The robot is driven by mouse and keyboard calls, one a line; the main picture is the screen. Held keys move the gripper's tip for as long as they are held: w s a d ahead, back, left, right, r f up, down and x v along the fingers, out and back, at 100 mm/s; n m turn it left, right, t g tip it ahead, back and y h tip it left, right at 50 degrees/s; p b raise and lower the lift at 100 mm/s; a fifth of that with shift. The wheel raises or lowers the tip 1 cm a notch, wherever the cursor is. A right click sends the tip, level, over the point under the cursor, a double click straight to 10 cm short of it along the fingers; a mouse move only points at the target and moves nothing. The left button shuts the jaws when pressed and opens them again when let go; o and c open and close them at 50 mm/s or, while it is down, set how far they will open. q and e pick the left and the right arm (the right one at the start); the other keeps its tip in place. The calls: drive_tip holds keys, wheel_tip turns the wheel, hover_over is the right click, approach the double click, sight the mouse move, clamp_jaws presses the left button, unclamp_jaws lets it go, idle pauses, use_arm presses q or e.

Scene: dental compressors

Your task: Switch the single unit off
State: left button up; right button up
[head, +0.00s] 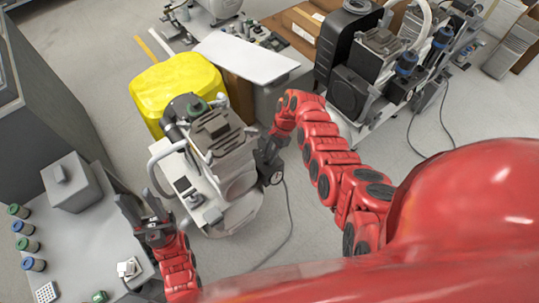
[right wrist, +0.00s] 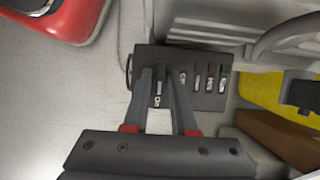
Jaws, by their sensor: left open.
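The single unit (head: 225,165) is a white and grey compressor standing on the floor in the middle of the head view. A dark switch panel (right wrist: 208,80) on its side shows in the right wrist view, with a row of several small labelled switches. My right gripper (right wrist: 160,75) is at the panel's left part. Its two fingers are apart, one on each side of a small switch (right wrist: 158,88); I cannot tell if they touch it. In the head view this gripper (head: 268,148) is at the unit's right side. My left gripper (head: 139,205) is open and empty, left of the unit.
A yellow bin (head: 175,82) stands behind the unit. A grey bench (head: 85,235) with several capped jars is at the left. Other compressors (head: 375,75) stand at the back right. A cable lies on the floor right of the unit.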

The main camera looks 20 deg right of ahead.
clamp_jaws()
